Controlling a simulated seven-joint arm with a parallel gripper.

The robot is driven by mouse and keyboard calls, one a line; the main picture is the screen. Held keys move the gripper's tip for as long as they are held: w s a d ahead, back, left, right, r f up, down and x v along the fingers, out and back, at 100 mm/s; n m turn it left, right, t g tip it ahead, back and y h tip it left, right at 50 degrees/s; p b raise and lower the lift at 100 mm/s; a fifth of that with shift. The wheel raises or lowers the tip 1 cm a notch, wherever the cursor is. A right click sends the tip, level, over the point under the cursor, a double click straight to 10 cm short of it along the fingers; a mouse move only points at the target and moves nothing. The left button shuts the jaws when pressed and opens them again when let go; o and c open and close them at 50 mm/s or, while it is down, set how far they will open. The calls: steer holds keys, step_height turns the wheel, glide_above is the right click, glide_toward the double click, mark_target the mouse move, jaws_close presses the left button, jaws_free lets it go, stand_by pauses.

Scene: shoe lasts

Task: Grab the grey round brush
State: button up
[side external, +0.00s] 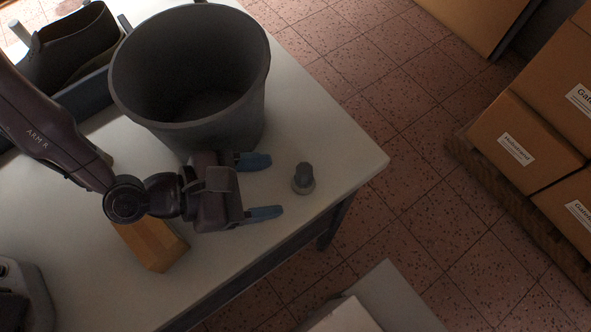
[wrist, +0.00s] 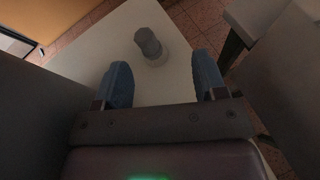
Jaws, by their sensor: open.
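The grey round brush (side external: 303,177) stands on the white table near its right corner. In the wrist view the brush (wrist: 151,46) shows just beyond the fingertips, between the lines of the two fingers and nearer the left one. My gripper (side external: 268,186) is open and empty, its two blue fingers pointing toward the brush. A gap shows between the fingertips and the brush in the side view. The brush looks upright, with a darker grey top on a wider, paler base.
A large dark grey bin (side external: 190,75) stands on the table close beside my gripper. A wooden block (side external: 152,244) lies under my arm. A dark shoe (side external: 68,48) is at the upper left. The table (side external: 345,150) ends just right of the brush; cardboard boxes (side external: 528,140) stand beyond on a pallet.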

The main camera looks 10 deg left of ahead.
mark_target(296, 179)
steer(key=f+n+t, duration=0.1)
steer(key=w+f+n, duration=0.1)
steer(key=shift+a+f+n+t, duration=0.1)
steer(key=shift+n+t, duration=0.2)
steer(key=shift+t, duration=0.1)
steer(key=shift+w+d+f, duration=0.2)
steer(key=shift+f, duration=0.05)
steer(key=shift+y, duration=0.3)
steer(key=shift+x, duration=3.45)
steer(key=c, duration=1)
